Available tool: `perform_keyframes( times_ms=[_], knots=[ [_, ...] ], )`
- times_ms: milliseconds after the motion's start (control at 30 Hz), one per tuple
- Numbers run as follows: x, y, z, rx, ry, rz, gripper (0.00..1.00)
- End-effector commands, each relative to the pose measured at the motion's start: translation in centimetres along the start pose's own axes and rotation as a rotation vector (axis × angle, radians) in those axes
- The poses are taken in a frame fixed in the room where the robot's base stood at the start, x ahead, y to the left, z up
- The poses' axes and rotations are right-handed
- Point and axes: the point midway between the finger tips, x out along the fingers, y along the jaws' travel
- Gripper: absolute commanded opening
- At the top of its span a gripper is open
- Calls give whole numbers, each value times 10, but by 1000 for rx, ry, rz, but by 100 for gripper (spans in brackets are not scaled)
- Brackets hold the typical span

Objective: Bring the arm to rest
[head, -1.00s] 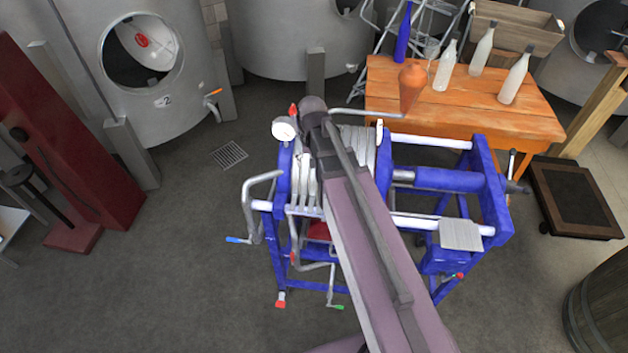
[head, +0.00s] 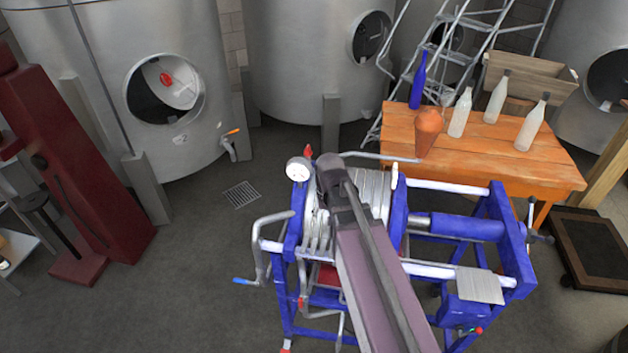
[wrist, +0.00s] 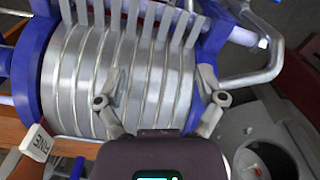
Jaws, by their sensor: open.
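My gripper shows in the wrist view (wrist: 160,95), with its two fingers spread wide and nothing between them. Its fingers appear over the ribbed metal plates of a blue-framed filter press (wrist: 75,75). In the head view my arm reaches up from the bottom over the filter press (head: 455,228), and its dark end is over the plate stack. The fingers are hidden in the head view. I cannot tell whether they touch the plates.
A wooden table (head: 480,165) behind the press holds a blue bottle (head: 418,80), several pale bottles and an orange-brown vessel (head: 428,130). Steel tanks (head: 290,70) line the back. A dark red machine (head: 70,170) stands left. The floor (head: 190,270) left of the press is clear.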

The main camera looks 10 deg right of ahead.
Motion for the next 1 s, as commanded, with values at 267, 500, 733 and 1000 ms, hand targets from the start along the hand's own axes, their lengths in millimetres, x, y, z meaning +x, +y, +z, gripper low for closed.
perform_keyframes(
  times_ms=[267,500,733,1000],
  knots=[
    [30,2,25,-28,0,0,89],
    [63,4,56,-71,0,0,89],
    [75,6,70,-92,0,0,89],
    [74,6,69,-94,0,0,89]
  ],
)
